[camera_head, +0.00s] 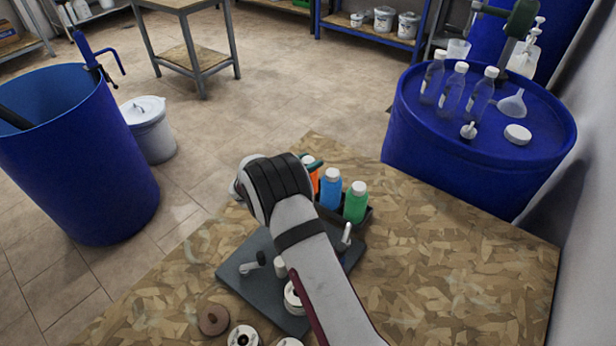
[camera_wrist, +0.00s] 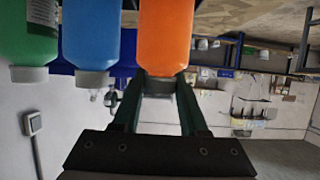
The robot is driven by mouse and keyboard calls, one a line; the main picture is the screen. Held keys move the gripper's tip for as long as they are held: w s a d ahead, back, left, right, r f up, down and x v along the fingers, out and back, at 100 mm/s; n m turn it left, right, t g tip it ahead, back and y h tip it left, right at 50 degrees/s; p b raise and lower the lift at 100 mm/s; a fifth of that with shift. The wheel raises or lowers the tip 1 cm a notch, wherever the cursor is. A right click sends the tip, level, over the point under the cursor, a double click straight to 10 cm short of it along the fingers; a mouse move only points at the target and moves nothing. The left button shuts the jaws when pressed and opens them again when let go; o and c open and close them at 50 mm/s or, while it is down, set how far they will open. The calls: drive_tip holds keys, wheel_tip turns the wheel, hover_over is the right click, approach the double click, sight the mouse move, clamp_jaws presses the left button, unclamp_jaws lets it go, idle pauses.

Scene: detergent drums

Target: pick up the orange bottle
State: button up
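The orange bottle (camera_head: 314,179) stands upright at the left end of a row in a dark tray (camera_head: 366,217), partly hidden by my arm and gripper. The wrist view, which is upside down, shows its orange body (camera_wrist: 165,35) and its cap (camera_wrist: 160,85). My gripper (camera_wrist: 161,88) has its two dark green fingers apart, one on each side of the cap. I see no clear squeeze on it. In the head view a fingertip (camera_head: 313,166) shows by the bottle's top.
A blue bottle (camera_head: 330,189) and a green bottle (camera_head: 355,203) stand close beside it in the tray. A grey plate (camera_head: 240,270) with small parts lies under my arm. A blue drum (camera_head: 440,150) with clear bottles stands behind right. The table's right side is clear.

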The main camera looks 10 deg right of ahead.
clamp_jaws()
idle(1.0)
